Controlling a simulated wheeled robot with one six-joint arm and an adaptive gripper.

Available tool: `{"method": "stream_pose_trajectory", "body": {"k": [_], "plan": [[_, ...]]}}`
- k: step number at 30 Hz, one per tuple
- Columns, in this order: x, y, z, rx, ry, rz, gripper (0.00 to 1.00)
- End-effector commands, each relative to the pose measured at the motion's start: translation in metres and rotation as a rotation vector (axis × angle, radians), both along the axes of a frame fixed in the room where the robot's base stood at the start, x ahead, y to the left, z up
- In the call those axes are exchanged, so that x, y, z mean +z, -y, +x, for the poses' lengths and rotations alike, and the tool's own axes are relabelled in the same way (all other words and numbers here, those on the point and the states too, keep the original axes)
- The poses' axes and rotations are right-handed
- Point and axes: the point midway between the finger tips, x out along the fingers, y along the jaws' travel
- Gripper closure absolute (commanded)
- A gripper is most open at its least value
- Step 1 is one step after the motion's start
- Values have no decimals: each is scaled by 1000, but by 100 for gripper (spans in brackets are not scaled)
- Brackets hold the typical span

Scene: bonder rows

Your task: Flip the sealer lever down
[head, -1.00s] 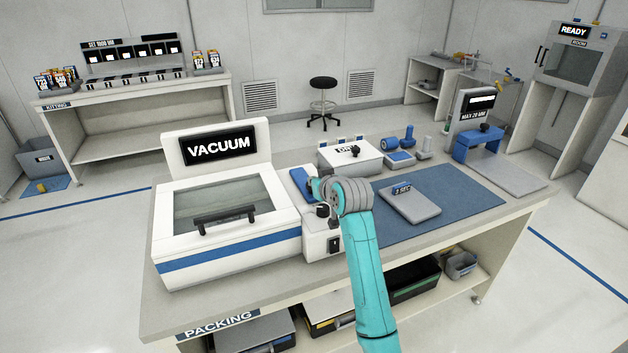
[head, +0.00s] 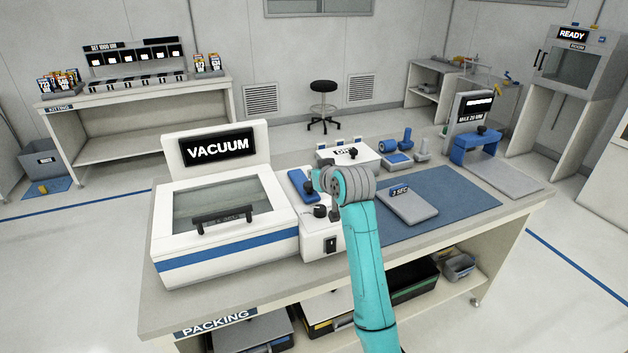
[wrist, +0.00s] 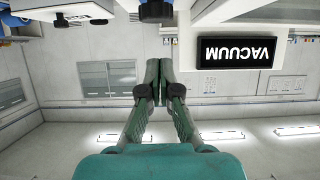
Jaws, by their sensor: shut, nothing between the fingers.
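The sealer unit is the white box (head: 318,241) at the right side of the vacuum machine (head: 225,240), on the packing bench. It carries a blue bar (head: 299,184), a black knob (head: 320,211) and a dark switch (head: 331,245). I cannot tell for sure which part is the lever; my arm covers part of the box. My gripper (wrist: 158,64) shows in the wrist view with its fingers together and empty. In the head view my wrist hides it, just right of the blue bar. A blue part with a dark end (wrist: 155,10) shows beyond the fingertips.
The VACUUM sign (wrist: 237,52) appears upside down in the wrist view. On the bench, a blue mat (head: 440,205) with a grey plate (head: 409,206) lies right of my arm. A white box (head: 347,156) and small blue items (head: 398,158) stand behind.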

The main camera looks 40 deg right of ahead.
Motion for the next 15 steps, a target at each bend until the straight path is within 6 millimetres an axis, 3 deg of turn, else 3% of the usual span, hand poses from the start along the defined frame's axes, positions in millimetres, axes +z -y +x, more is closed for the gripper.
{"method": "stream_pose_trajectory", "body": {"k": [9,15], "plan": [[15,-14,-51,-1,6,-2,100],[20,-20,-70,-1,6,-2,100]]}}
